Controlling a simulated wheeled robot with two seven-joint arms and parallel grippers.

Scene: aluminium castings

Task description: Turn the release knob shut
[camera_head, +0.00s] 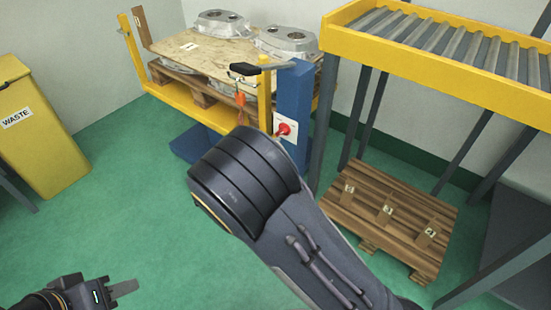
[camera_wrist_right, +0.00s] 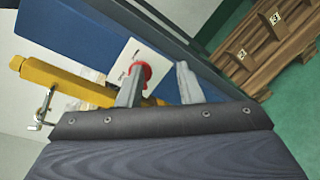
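The red release knob (camera_head: 284,129) sits on a white plate on the blue post (camera_head: 294,92) of the yellow cart. In the right wrist view the knob (camera_wrist_right: 147,71) is partly hidden by the left-hand finger. My right gripper (camera_wrist_right: 159,67) is open, its two grey fingers apart and pointing towards the post. The knob shows just beside the left-hand finger; I cannot tell whether they touch. In the head view my right arm hides this gripper. My left gripper (camera_head: 122,289) is at the bottom left, over the floor and far from the knob; its opening is unclear.
The yellow cart (camera_head: 180,103) carries boards and several aluminium castings (camera_head: 288,38). A roller conveyor (camera_head: 440,75) stands at the right, with a wooden pallet (camera_head: 390,218) below it. A yellow waste bin (camera_head: 38,130) is at the left. Green floor between is clear.

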